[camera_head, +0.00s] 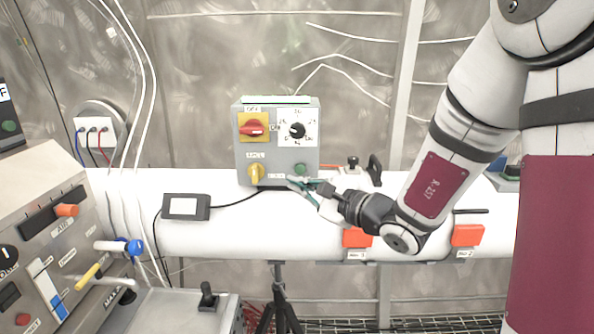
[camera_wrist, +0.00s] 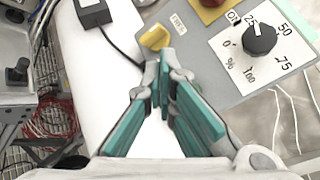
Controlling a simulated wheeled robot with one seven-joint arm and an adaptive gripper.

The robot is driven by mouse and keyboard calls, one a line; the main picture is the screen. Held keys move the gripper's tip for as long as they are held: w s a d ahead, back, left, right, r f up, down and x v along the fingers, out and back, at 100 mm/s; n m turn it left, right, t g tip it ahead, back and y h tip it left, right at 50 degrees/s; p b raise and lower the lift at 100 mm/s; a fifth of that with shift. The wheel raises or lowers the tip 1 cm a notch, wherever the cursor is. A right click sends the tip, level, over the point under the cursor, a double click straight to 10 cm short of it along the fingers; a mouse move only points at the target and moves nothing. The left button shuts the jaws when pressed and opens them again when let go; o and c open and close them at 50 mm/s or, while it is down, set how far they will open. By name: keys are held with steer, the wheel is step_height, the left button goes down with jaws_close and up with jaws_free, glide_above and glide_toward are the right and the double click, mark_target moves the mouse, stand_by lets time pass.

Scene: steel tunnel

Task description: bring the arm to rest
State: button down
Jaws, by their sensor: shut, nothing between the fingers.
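My gripper (camera_head: 301,184) is at the lower front of a grey control box (camera_head: 278,165). Its teal-padded fingers are shut and empty in the wrist view (camera_wrist: 163,78). The fingertips are close below the yellow knob (camera_head: 256,173), which also shows in the wrist view (camera_wrist: 155,37); I cannot tell whether they touch the box. The box carries a red rotary switch (camera_head: 254,130) on a yellow plate, a black dial (camera_head: 297,130) and a green button (camera_head: 301,169). My arm reaches in from the right.
The box stands by a thick white horizontal pipe (camera_head: 230,235). A small display box (camera_head: 186,207) sits on the pipe at left, with a black cable. Orange blocks (camera_head: 467,235) are on its front. A sloped control panel (camera_head: 60,240) fills the left. A tripod (camera_head: 279,305) stands below.

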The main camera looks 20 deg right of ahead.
steer(key=s+a+n+g+y, duration=0.1)
steer(key=s+a+n+g, duration=0.5)
steer(key=s, duration=0.4)
steer(key=s+a+n+g+y, duration=0.1)
steer(key=s+a+n+g, duration=0.4)
steer(key=s+a+n, duration=0.3)
steer(key=s+d+f+n+g+h, duration=0.1)
steer(key=s+d+n+h, duration=0.25)
steer(key=s, duration=0.45)
steer(key=s+d+r+n+t+h, duration=0.1)
steer(key=s+d+n+h, duration=0.2)
steer(key=d+h, duration=0.3)
steer(key=d, duration=0.5)
steer(key=shift+s+d+r+t, duration=0.25)
steer(key=shift+s+d+t, duration=0.05)
steer(key=shift+t, duration=0.1)
steer(key=shift+h, duration=0.25)
